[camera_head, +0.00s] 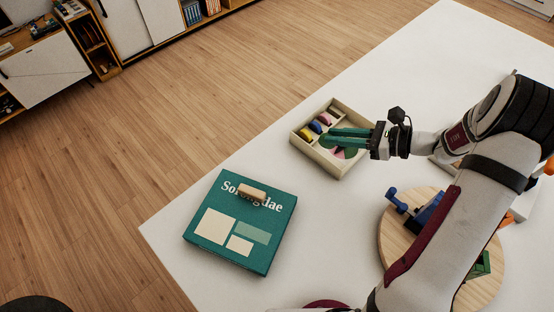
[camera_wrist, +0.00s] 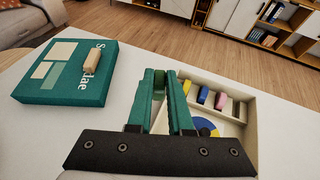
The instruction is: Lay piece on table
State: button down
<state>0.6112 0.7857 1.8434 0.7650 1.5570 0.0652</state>
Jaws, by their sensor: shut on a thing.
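My gripper (camera_head: 328,136) has teal fingers and is shut on a small dark green piece (camera_wrist: 159,80), seen between the fingertips in the wrist view. The fingers hide much of the piece. In the head view the gripper is over the pale compartment tray (camera_head: 297,143), whose wall also shows in the wrist view (camera_wrist: 250,140). Colourful pieces, including a yellow one (camera_wrist: 204,94) and a pink one (camera_wrist: 221,101), stand in the tray's row. A blue and yellow disc (camera_wrist: 204,126) lies in another compartment. The white table (camera_head: 330,220) is beneath.
A teal game box (camera_head: 225,255) lies flat on the table with a light wooden block (camera_head: 252,193) on it. A round wooden board (camera_head: 392,240) carries a blue object (camera_head: 428,210) and a green one, partly behind my arm. Bare table lies between box and tray.

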jog(key=a+f, duration=0.3)
jog(key=a, duration=0.1)
jog(key=w+a+f, duration=0.1)
jog(key=a+f, duration=0.2)
jog(key=a, duration=0.1)
jog(key=w+a+f, duration=0.1)
jog(key=a+f, duration=0.3)
jog(key=shift+w+a+f, duration=0.1)
jog(key=shift+w+a, duration=0.05)
jog(key=shift+a, duration=0.15)
jog(key=shift+f, duration=0.35)
jog(key=c, duration=0.8)
grip_release()
jog(key=shift+f, duration=0.1)
jog(key=shift+c, duration=0.2)
